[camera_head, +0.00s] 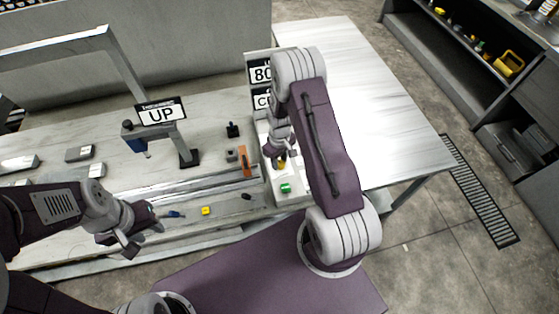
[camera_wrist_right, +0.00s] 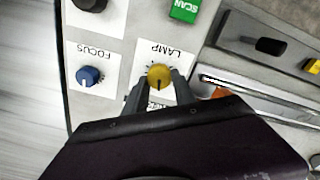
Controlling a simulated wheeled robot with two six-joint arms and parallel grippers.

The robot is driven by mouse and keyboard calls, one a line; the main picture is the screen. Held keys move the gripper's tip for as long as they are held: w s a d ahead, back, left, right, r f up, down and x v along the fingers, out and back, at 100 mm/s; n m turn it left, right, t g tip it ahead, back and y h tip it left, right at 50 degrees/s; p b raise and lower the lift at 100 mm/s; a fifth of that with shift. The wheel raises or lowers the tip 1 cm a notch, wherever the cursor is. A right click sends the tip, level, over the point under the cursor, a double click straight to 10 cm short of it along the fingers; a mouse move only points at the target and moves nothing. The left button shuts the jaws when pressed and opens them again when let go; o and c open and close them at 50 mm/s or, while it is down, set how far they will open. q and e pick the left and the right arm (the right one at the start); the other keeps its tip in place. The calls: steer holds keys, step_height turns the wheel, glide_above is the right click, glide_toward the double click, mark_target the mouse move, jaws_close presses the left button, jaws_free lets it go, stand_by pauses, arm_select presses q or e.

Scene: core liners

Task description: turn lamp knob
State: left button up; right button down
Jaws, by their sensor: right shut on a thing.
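The lamp knob (camera_wrist_right: 159,76) is a round yellow knob with a dark pointer line, set on a white plate marked LAMP in the right wrist view. My right gripper (camera_wrist_right: 160,92) has a finger on each side of it and is shut on it. In the head view the yellow knob (camera_head: 281,165) is partly hidden under my right gripper (camera_head: 277,158). My left gripper (camera_head: 136,238) hangs at the left, above the bench front and away from the panel. Its jaws appear apart, with nothing visible between them.
Beside the lamp knob are a blue FOCUS knob (camera_wrist_right: 88,76), a black knob (camera_wrist_right: 92,3) and a green SCAN button (camera_wrist_right: 185,9). An UP sign (camera_head: 161,113) stands on the bench. A yellow block (camera_head: 206,210) lies near the rail. The bench's right part (camera_head: 385,120) is clear.

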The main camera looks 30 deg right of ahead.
mark_target(280, 163)
stand_by(0.4)
steer(key=c, duration=1)
jaws_free()
steer(key=shift+c, duration=0.2)
step_height(280, 163, up, 9)
steer(key=b, duration=0.1)
steer(key=shift+r, duration=0.1)
